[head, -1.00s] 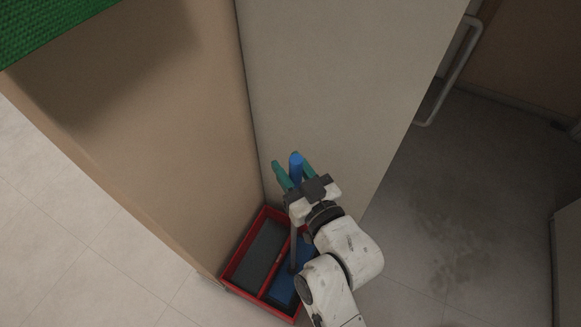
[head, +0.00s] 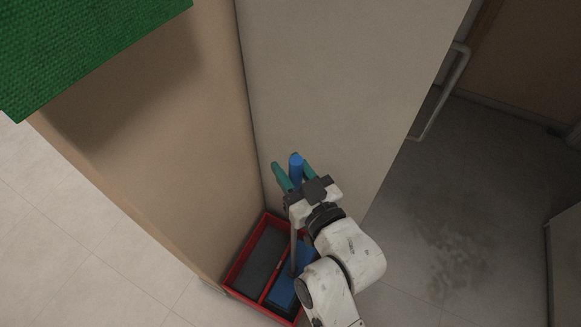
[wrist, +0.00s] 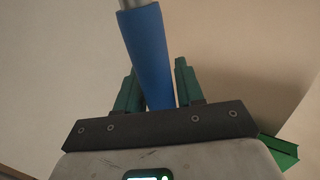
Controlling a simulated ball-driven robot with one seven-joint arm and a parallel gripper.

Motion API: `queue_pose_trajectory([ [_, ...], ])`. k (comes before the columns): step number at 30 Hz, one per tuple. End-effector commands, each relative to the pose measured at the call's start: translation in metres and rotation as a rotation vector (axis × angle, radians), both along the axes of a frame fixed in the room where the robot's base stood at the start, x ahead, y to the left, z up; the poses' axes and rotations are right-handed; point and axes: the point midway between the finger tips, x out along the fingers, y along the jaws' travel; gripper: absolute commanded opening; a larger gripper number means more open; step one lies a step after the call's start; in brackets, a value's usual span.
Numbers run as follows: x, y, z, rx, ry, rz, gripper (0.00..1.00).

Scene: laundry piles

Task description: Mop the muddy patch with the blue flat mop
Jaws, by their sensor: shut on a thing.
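My gripper (head: 294,174) is shut on the blue-gripped handle of the blue flat mop (head: 296,165), with its green fingers on either side. The handle stands roughly upright, and its grey pole runs down behind my arm. The wrist view shows the blue grip (wrist: 152,55) between the fingers (wrist: 157,85). The blue mop head (head: 283,289) is low in the right part of a red tray, partly hidden by my arm. The muddy patch (head: 455,250) is a faint dark stain on the grey floor to the right.
The red two-part tray (head: 241,256) stands on the floor against a beige wall (head: 150,150) and a pale panel (head: 340,90). A white rail (head: 441,95) is at the panel's right edge. A pale cabinet (head: 566,260) is at the far right. Floor around the stain looks clear.

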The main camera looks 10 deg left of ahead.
Motion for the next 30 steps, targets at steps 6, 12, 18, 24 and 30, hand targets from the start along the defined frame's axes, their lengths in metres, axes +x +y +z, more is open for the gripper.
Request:
queue_pose_trajectory([
  [6, 0.000, 0.000, 0.025, 0.003, -0.005, -0.001, 0.00],
  [12, 0.000, 0.000, 0.042, 0.003, -0.004, -0.001, 0.00],
  [18, 0.000, 0.000, 0.059, 0.004, -0.005, -0.001, 0.00],
  [24, 0.000, 0.000, 0.076, 0.003, -0.005, -0.001, 0.00],
  [30, 0.000, 0.000, 0.093, 0.002, -0.005, -0.001, 0.00],
])
